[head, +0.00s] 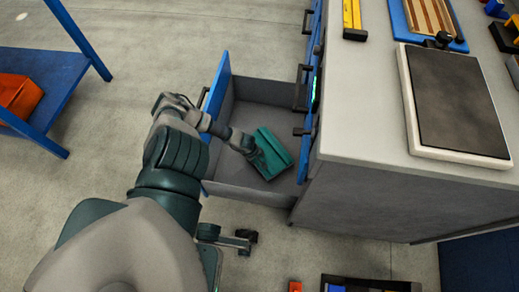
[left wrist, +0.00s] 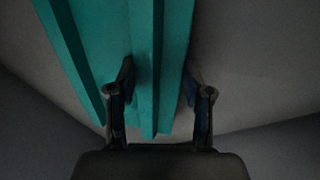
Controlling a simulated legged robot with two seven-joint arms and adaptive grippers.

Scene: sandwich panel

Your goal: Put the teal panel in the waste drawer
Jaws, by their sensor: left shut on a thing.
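The teal panel (head: 271,152) is inside the open waste drawer (head: 240,181), tilted, in the head view. My left gripper (head: 252,150) reaches down into the drawer and is shut on the panel. In the left wrist view the panel (left wrist: 150,60) runs up between the two fingers of my left gripper (left wrist: 158,100), which grip a raised rib of it. The grey drawer floor shows beside the panel. I cannot tell whether the panel touches the floor. My right gripper is not in view.
The drawer's blue front (head: 217,85) stands at its left, the grey cabinet (head: 350,195) at its right. A dark-topped plate (head: 455,100) lies on the worktop. A blue shelf (head: 50,75) with an orange bin (head: 18,94) stands at the left. Open floor lies between.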

